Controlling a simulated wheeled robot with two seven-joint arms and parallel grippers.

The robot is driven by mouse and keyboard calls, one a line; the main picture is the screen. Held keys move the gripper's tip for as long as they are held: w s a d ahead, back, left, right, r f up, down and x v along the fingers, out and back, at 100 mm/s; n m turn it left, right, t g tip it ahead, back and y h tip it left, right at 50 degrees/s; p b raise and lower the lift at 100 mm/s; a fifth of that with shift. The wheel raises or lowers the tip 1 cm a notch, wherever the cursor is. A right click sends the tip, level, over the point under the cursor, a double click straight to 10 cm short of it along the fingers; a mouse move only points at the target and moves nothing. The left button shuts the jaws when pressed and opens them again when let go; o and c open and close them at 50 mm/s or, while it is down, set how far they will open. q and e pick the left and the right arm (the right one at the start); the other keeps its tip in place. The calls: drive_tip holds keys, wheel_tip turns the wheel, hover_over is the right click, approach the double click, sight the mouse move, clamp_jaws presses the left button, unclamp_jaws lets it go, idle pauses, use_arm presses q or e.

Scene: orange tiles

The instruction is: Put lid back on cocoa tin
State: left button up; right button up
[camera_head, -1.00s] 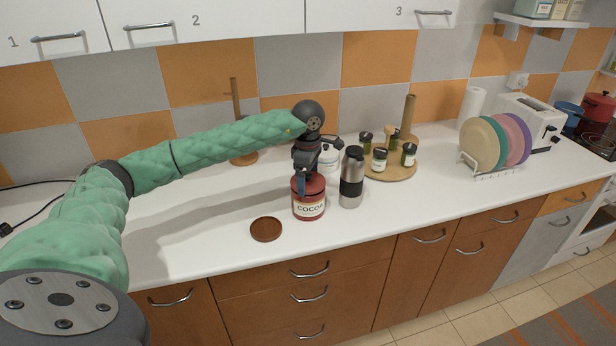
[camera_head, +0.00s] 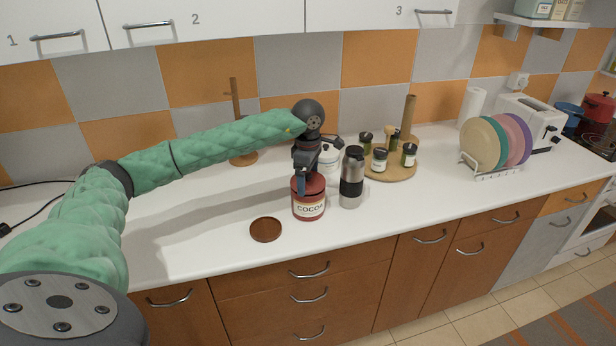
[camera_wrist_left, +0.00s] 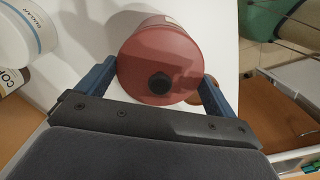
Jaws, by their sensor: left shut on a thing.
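The cocoa tin (camera_head: 311,211) is a red tin with a pale COCOA label, upright on the white counter. Its red lid (camera_head: 314,184) with a black knob is at the top of the tin. In the left wrist view the round lid (camera_wrist_left: 143,60) lies between my two blue fingers and hides most of the tin. My left gripper (camera_head: 306,188) points down from above and is shut on the lid, one finger on each side. I cannot tell whether the lid is fully seated. My right gripper is not in view.
A white canister (camera_head: 330,158) is just behind. A brown disc (camera_head: 265,229) lies front left. A round wooden board (camera_head: 392,172) with spice jars is to the right.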

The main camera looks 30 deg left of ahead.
use_arm(q)
drive_tip(key=shift+f+b, duration=0.2)
drive_tip(key=shift+b, duration=0.9)
idle(1.6)
drive_tip(key=o, duration=0.6)
drive_tip(key=shift+o, duration=0.2)
drive_tip(key=shift+r, duration=0.15)
drive_tip(key=shift+r+p, duration=0.85)
drive_tip(key=shift+r, duration=2.55)
clamp_jaws()
